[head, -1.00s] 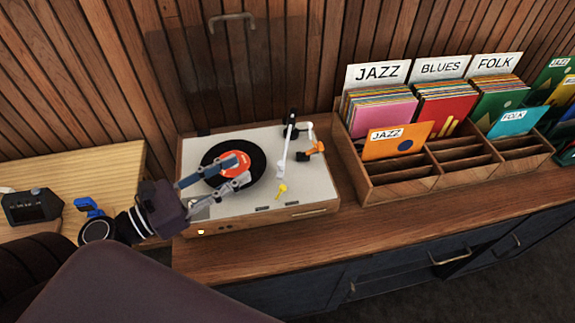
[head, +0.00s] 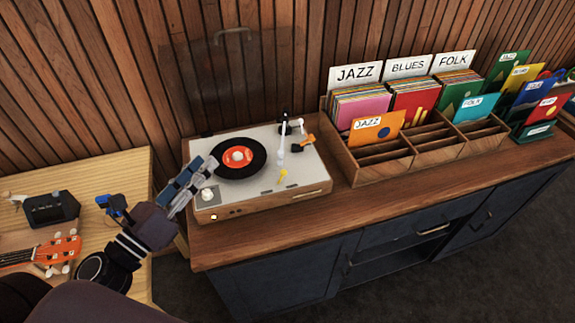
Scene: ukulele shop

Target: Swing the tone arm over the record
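The turntable (head: 222,200) has a light top and wooden sides and stands at the left end of a wooden-topped cabinet. A black record (head: 227,171) with an orange-red label lies on its platter. The white tone arm (head: 281,150) is to the right of the record, apart from it, with a yellow piece (head: 282,175) at its front end. My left gripper (head: 207,169) is at the turntable's front left corner, left of the record and far from the tone arm. Its fingers look close together and hold nothing visible; their gap is unclear. My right gripper is out of view.
A raised clear lid (head: 235,80) stands behind the turntable. A wooden record rack (head: 395,163) with JAZZ, BLUES and FOLK sections is to its right. An orange ukulele (head: 62,250) and a dark device (head: 50,208) are on the light table at left.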

